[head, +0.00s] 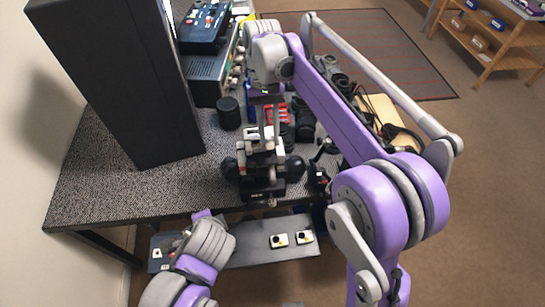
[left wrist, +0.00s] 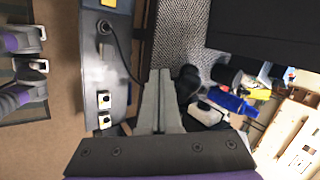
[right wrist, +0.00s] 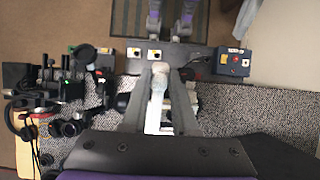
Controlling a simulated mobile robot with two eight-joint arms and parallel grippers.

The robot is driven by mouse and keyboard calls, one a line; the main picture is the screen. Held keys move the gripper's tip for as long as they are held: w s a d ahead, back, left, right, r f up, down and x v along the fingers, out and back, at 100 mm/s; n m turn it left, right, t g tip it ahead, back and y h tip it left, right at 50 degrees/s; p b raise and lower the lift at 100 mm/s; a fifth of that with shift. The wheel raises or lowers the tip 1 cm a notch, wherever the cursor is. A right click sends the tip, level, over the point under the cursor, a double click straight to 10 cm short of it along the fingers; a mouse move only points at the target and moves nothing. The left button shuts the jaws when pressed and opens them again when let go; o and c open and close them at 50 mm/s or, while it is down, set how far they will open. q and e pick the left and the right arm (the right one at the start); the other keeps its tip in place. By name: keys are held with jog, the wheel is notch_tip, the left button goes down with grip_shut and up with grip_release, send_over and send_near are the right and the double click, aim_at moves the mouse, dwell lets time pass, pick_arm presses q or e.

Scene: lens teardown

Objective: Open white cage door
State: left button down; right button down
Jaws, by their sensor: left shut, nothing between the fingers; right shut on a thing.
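A white and black device (head: 262,155) with dark round knobs at its sides stands near the front edge of the table. No white cage door can be clearly told apart on it. My right gripper (head: 269,118) reaches down onto its top. In the right wrist view my right gripper (right wrist: 160,92) is shut on a pale upright part (right wrist: 160,80), with white surfaces below it. My left gripper (left wrist: 159,92) is shut and empty near the table's front edge. A pale structure (left wrist: 293,135) shows at the lower right of the left wrist view, partly cut off.
A tall black box (head: 118,80) stands on the left of the speckled table (head: 95,188). A black cylinder (head: 229,113), electronic boxes (head: 208,75) and several dark lens parts crowd behind the device. A grey panel with buttons (head: 255,248) lies below the front edge.

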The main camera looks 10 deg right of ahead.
pick_arm(q)
jog(key=s+d+r+m+t+h, duration=0.1)
jog(key=d+r+m+t, duration=0.3)
jog(key=d+m, duration=0.6)
jog(key=s+d+r+m+t+h, duration=0.1)
jog(key=d+r+m+t, duration=0.3)
jog(key=d+m, duration=0.55)
jog(key=w+a+r+m, duration=0.1)
jog(key=w+m, duration=0.1)
jog(key=w, duration=0.9)
jog(key=shift+a+r+t, duration=0.15)
jog(key=shift+a+t, duration=0.15)
jog(key=shift+a, duration=0.05)
jog(key=shift+w, duration=0.1)
